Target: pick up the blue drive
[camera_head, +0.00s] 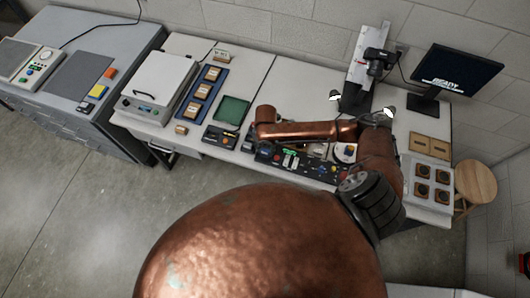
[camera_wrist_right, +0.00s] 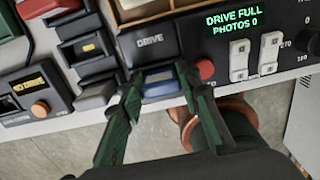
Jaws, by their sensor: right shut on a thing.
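The blue drive (camera_wrist_right: 161,83) sits at the front of a dark slot unit marked DRIVE (camera_wrist_right: 150,42) in the right wrist view. My right gripper (camera_wrist_right: 160,80) has its two dark green fingers on either side of the drive, shut on it. The drive's back end is hidden in or under the unit, so I cannot tell how deep it sits. In the head view my right arm reaches over the white table and the gripper is mostly hidden below it. My left gripper is not in view.
A panel display (camera_wrist_right: 240,24) reads "DRIVE FULL PHOTOS 0", with a red button (camera_wrist_right: 205,69) and white switches beside it. Dark devices (camera_wrist_right: 35,95) stand left of the slot. A monitor (camera_head: 456,71), green mat (camera_head: 232,110) and blue tray (camera_head: 201,94) are on the table.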

